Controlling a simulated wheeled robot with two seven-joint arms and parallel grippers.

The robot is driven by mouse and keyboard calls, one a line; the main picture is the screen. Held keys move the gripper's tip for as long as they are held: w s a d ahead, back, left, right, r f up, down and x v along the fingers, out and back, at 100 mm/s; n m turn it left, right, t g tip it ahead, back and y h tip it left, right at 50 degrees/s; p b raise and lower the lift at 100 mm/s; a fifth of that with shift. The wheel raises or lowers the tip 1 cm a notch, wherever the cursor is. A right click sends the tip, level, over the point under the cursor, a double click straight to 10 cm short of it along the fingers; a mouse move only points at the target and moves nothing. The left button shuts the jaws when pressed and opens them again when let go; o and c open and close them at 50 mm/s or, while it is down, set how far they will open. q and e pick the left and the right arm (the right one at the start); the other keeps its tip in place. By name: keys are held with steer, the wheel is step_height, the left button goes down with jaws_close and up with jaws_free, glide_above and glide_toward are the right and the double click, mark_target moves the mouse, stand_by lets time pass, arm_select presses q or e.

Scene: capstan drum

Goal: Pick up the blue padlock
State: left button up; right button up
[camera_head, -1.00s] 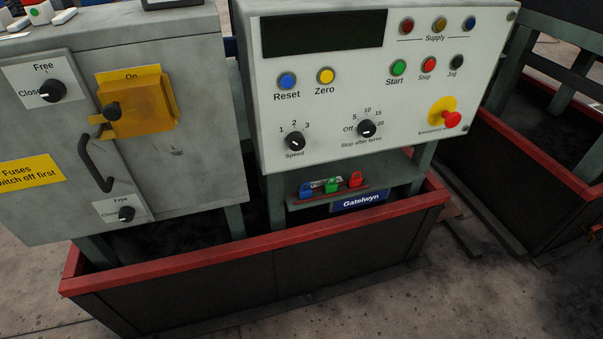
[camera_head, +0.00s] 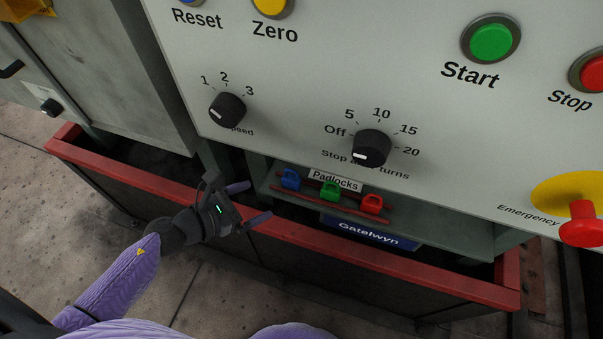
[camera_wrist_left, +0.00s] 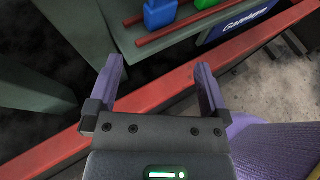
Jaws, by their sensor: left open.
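The blue padlock (camera_head: 290,179) stands at the left end of a row on a small shelf under the control panel, beside a green padlock (camera_head: 330,191) and a red padlock (camera_head: 371,203). In the left wrist view the blue padlock (camera_wrist_left: 160,13) is at the top edge, partly cut off, beyond the fingertips. My left gripper (camera_head: 254,202) is open and empty, in front of and below the shelf, near the red rail, apart from the padlock. It also shows in the left wrist view (camera_wrist_left: 160,68). My right gripper is not in view.
The red rail (camera_head: 400,262) of the low guard runs in front of the shelf. A thin red bar (camera_head: 335,207) runs along the shelf by the padlocks. The panel with the turns knob (camera_head: 371,147) overhangs the shelf. A grey cabinet (camera_head: 110,70) stands left.

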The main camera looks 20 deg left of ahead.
mark_target(293, 177)
arm_select(q)
steer(key=w+d, duration=0.1)
steer(key=w, duration=0.1)
steer(key=w+d, duration=0.2)
steer(key=shift+w, duration=0.25)
steer(key=x, duration=0.2)
steer(key=b+x, duration=0.1)
steer(key=x, duration=0.2)
steer(key=shift+w+d+r, duration=0.3)
steer(key=shift+w, duration=0.05)
jaws_close()
